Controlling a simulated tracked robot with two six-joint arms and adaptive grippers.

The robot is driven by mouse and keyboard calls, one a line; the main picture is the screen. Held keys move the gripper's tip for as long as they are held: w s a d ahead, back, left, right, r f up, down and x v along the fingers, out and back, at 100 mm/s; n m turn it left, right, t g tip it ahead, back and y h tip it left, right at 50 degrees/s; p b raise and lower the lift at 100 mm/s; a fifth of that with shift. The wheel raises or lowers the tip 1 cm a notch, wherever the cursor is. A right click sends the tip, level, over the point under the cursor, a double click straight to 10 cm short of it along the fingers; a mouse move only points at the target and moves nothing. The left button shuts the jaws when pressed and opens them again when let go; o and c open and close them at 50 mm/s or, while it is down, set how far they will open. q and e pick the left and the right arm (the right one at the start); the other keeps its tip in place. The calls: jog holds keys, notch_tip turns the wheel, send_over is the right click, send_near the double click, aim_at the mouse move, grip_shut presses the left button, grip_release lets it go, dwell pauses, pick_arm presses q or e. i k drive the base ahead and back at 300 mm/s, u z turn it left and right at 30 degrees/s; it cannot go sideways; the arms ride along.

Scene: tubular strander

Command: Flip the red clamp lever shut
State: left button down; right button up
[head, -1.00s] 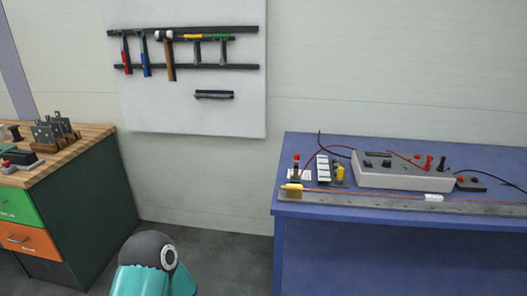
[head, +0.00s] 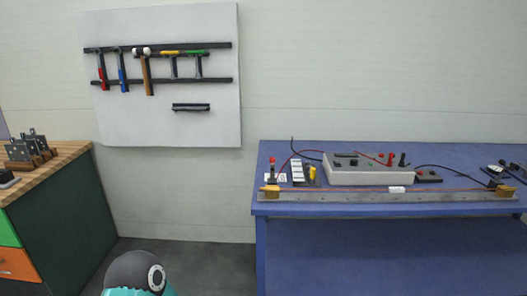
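On the blue table a long grey rail (head: 350,197) lies along the front edge, with a yellow clamp block (head: 270,189) at its left end and another (head: 504,191) at its right end. A reddish wire runs along the rail between the blocks. A small upright part with a red top (head: 272,161) stands just behind the left block; I cannot tell whether this is the red clamp lever or how it is set. Neither of my grippers is in view; only a teal and black part of my own body shows at the bottom.
A grey instrument box (head: 370,170) with red and black posts sits behind the rail, with cables beside it. A hammer board (head: 165,75) hangs on the wall. A wood-topped cabinet (head: 60,170) stands left. Grey floor lies clear between cabinet and table.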

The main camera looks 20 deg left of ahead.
aim_at(272, 160)
jog(key=u, duration=5.8)
jog(key=k, duration=0.95)
jog(key=z, duration=5.75)
